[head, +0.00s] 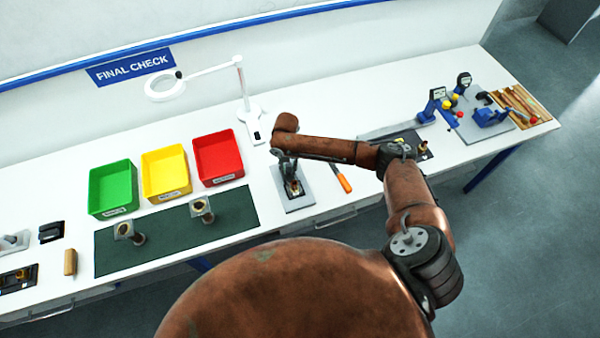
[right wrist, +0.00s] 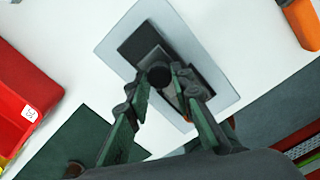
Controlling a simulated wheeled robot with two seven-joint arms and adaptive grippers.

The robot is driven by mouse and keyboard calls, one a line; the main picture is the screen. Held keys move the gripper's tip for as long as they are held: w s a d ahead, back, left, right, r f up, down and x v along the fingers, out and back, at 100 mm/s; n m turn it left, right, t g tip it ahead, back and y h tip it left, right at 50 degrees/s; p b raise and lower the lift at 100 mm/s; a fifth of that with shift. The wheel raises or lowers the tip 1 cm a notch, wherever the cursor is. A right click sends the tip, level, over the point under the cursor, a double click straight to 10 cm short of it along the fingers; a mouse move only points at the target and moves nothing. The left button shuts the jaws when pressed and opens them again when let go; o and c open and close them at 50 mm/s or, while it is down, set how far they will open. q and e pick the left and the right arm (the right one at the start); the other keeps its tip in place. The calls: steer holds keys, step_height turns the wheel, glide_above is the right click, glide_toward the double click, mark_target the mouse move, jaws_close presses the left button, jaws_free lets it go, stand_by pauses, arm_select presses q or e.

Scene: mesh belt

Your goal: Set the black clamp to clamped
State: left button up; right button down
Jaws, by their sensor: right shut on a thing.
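The black clamp (head: 295,187) stands on a grey base plate (head: 294,204) near the middle of the bench. In the right wrist view, the clamp's round black handle end (right wrist: 158,74) points toward the camera, above the dark base. My right gripper (head: 287,160) is over the clamp; in the wrist view (right wrist: 158,82) its fingers are closed around the handle end. My fingers and wrist cover part of the clamp, and I cannot tell the handle's exact angle. My left gripper is not in view.
An orange-handled tool (head: 341,180) lies right of the clamp. The red bin (head: 219,157), yellow bin (head: 166,173) and green bin (head: 113,188) stand to the left, behind a dark green mat (head: 172,240). A white magnifier lamp (head: 243,95) stands behind. Blue clamps (head: 488,116) are far right.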

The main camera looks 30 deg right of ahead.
mark_target(289, 170)
steer(key=shift+s+f, duration=0.15)
steer(key=c, duration=2.1)
jaws_free()
steer(key=shift+s, duration=0.1)
steer(key=o, duration=0.4)
steer(key=shift+r, duration=0.2)
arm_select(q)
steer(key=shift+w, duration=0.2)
arm_select(e)
step_height(289, 170, up, 12)
steer(key=shift+f, duration=0.1)
